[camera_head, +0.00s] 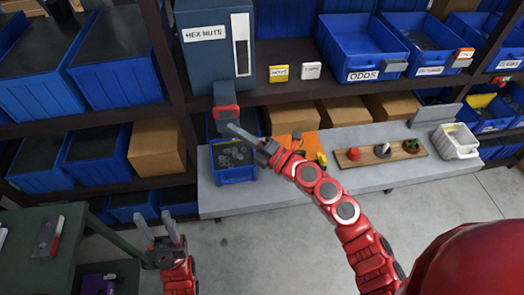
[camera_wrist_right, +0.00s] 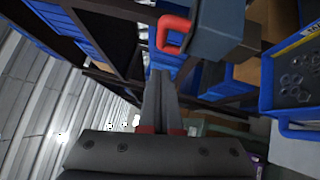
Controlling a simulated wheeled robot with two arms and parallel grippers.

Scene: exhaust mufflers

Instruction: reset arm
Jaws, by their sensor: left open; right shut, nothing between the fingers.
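My left gripper (camera_head: 160,230) is at the lower left, over the floor beside the green table, with its two fingers spread and nothing between them. My right gripper (camera_head: 240,132) reaches across the grey counter, its tips just below the red handle of the hex nuts dispenser. It is shut and empty; its fingers (camera_wrist_right: 160,90) lie together in the right wrist view. The red handle (camera_head: 227,111) also shows beyond the fingertips in the right wrist view (camera_wrist_right: 173,34); I cannot tell whether they touch. A blue bin (camera_head: 237,176) with several nuts stands below the right gripper.
The blue-grey hex nuts dispenser (camera_head: 216,50) stands on the shelf. The counter (camera_head: 290,195) holds an orange mat (camera_head: 293,140), a wooden board (camera_head: 380,156) with parts and a white basket (camera_head: 457,142). Blue bins fill the shelves. The green table (camera_head: 75,238) is at left.

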